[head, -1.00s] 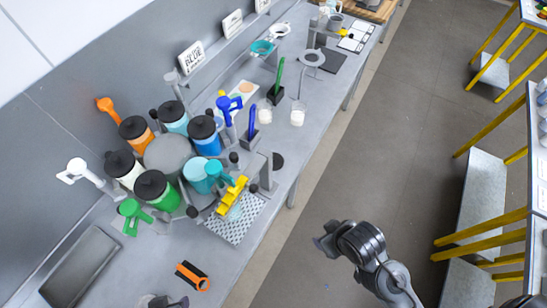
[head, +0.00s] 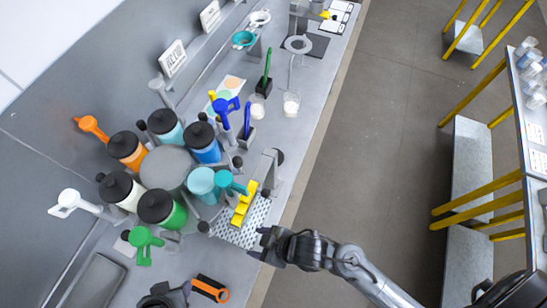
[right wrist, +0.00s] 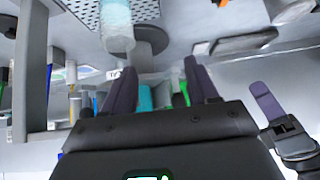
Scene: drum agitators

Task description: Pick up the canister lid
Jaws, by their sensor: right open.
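A flat dark disc, perhaps the canister lid (head: 279,157), lies on the counter beside a grey upright bracket. Several canisters around a grey round stand wear black lids, such as the lid on the green canister (head: 156,206). A light-blue canister (head: 201,181) shows no black lid. My right gripper (head: 259,243) is at the counter's front edge, near the perforated tray. In the right wrist view its fingers (right wrist: 160,82) are apart with nothing between them. My left gripper (head: 168,294) is partly cut off at the bottom of the head view; its jaws are unclear.
A perforated tray (head: 245,232) holds a yellow part (head: 243,203). An orange-and-black tool (head: 210,288) lies near the front. A green handled part (head: 144,243) and a grey tray (head: 91,284) are at left. The floor to the right is open up to yellow-legged tables.

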